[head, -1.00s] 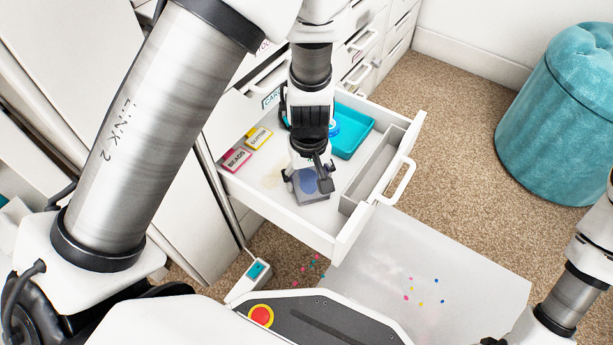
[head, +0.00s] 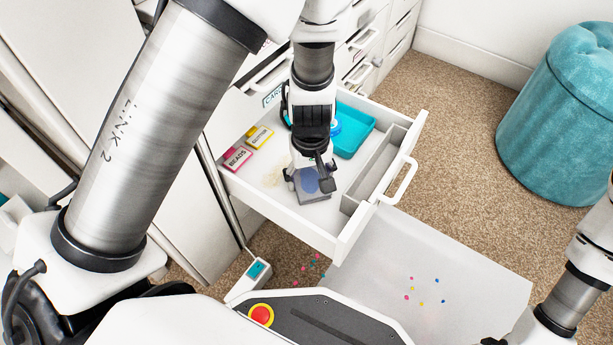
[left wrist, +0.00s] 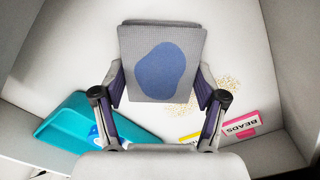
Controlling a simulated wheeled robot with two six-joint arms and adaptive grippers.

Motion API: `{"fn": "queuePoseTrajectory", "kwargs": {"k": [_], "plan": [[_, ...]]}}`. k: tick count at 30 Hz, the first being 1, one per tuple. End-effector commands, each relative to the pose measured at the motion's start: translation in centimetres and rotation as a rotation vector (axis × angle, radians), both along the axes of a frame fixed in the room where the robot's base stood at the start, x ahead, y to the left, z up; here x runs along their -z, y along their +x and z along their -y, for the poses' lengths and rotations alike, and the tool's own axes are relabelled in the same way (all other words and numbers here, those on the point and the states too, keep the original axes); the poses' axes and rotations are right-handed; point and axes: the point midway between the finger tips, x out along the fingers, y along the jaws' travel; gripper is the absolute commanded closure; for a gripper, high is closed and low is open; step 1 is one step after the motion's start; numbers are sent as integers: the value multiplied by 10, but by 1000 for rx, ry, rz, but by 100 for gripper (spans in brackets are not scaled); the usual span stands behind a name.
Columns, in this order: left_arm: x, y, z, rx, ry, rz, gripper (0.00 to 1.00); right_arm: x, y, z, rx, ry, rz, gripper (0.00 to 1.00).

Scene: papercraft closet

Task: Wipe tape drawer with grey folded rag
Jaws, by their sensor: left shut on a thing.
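The grey folded rag (head: 316,197) has a blue patch on top and lies flat over the floor of the open white drawer (head: 345,236). My left gripper (head: 312,180) is shut on the rag from above. In the left wrist view, its fingers (left wrist: 160,85) pinch the rag (left wrist: 187,40) at both sides. A patch of beige crumbs (head: 272,177) lies left of the rag; it also shows beside the right finger in the left wrist view (left wrist: 205,92).
The drawer also holds a teal tray (head: 354,137), a blue round thing (left wrist: 93,135), a pink BEADS box (head: 235,159), a yellow GLITTER box (head: 258,138) and a grey divided strip (head: 374,172). A teal stool (head: 560,120) stands right. Coloured bits lie on a pale mat (head: 460,265).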

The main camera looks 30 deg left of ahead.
Motion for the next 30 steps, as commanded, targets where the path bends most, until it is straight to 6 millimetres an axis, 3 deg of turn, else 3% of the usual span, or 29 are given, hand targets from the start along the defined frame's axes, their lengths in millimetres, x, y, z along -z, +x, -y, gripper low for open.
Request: {"fn": "queuePoseTrajectory", "kwargs": {"k": [6, 12, 24, 30], "plan": [[-7, 0, -13, -1, -2, -8, 77, -29, 0, 0, 0, 0, 1, 3], [-4, 1, -23, -2, -1, -4, 77, -41, 0, 0, 0, 0, 1, 3], [6, 0, -4, 2, 2, -1, 77, 0, 0, 0, 0, 0, 0, 3], [2, -2, 1, 0, 0, -4, 77, 2, 0, 0, 0, 0, 0, 3]]}}
